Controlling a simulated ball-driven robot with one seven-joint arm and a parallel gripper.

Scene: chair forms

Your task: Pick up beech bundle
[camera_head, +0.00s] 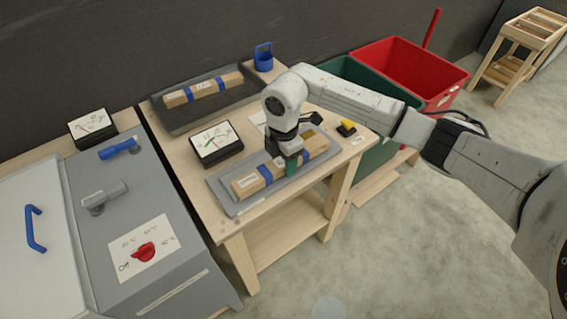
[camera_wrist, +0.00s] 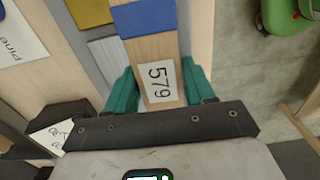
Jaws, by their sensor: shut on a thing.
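A pale wooden bundle with blue bands (camera_head: 250,183) lies along the grey tray (camera_head: 222,188) at the front of the wooden table. My gripper (camera_head: 290,166) points down over its middle and is shut on it. In the wrist view the teal fingers of my gripper (camera_wrist: 158,88) sit on either side of the bundle (camera_wrist: 150,48), by a white label reading 579. Whether the bundle touches the tray is unclear. A second, similar banded bundle (camera_head: 203,90) lies on the dark tray (camera_head: 170,122) at the back. No beech marking is readable.
A white card reading "Pine" (camera_wrist: 18,38) lies beside the tray. A dial gauge (camera_head: 216,143) stands left of it, a yellow-and-black item (camera_head: 347,128) right. A blue holder (camera_head: 263,57) stands behind. Green (camera_head: 385,92) and red (camera_head: 440,85) bins stand right; a grey unit (camera_head: 110,235) stands left.

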